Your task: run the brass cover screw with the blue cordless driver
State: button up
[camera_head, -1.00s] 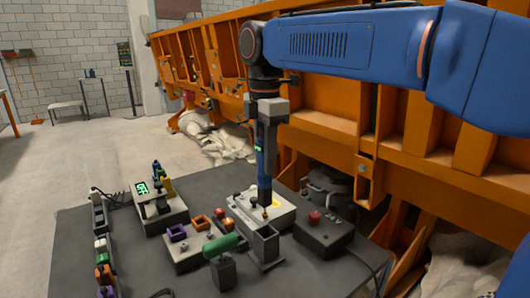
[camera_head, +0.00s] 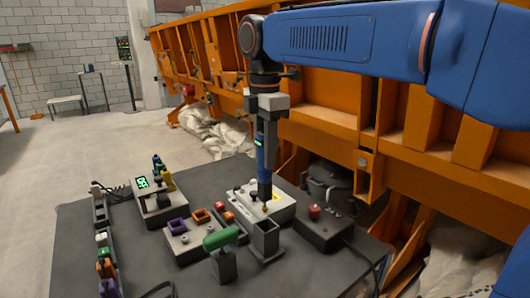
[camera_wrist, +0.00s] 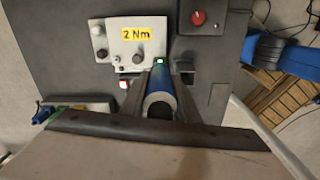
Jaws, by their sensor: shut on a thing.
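My gripper (camera_head: 267,125) is shut on the blue cordless driver (camera_head: 263,170), which hangs upright below it. In the wrist view the driver (camera_wrist: 160,95) lies between my two fingers, with a small green light on it. The driver's tip points down at the front part of the light grey cover plate (camera_head: 275,205), near a small brass screw (camera_head: 265,209). I cannot tell whether the tip touches the screw. The plate (camera_wrist: 150,50) also shows in the wrist view with a yellow "2 Nm" label; the brass screw is hidden there.
An empty grey holder (camera_head: 267,240) stands in front of the plate. A green-handled tool (camera_head: 221,238) stands left of it. A box with a red button (camera_head: 314,212) is at the right. Boxes with purple and orange parts (camera_head: 178,226) are at the left. The orange sandbed frame (camera_head: 340,100) rises behind.

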jog(key=shift+f, duration=0.7)
dwell(1.5)
